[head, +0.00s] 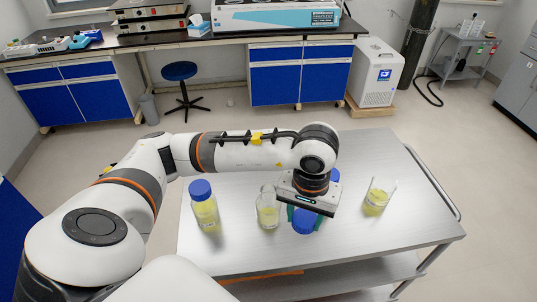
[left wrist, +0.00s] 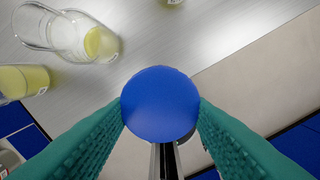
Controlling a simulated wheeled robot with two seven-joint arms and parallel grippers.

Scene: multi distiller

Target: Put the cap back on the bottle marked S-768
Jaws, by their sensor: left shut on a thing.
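My left gripper (head: 304,214) is shut on a blue cap (head: 304,225), above the cart and to the right of an open bottle. In the left wrist view the cap (left wrist: 160,104) sits between the teal fingers (left wrist: 160,118). The open glass bottle (head: 268,211) stands upright on the cart with yellow liquid inside; it also shows in the left wrist view (left wrist: 85,40). A bottle with a blue cap (head: 204,207) stands to its left. No S-768 marking is readable. My right gripper is not in view.
A glass beaker with yellow liquid (head: 376,200) stands at the right on the metal cart (head: 410,225). Another blue object (head: 335,175) is partly hidden behind my gripper. The cart's front area is clear. A lab bench (head: 150,40) and a stool (head: 180,72) stand farther back.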

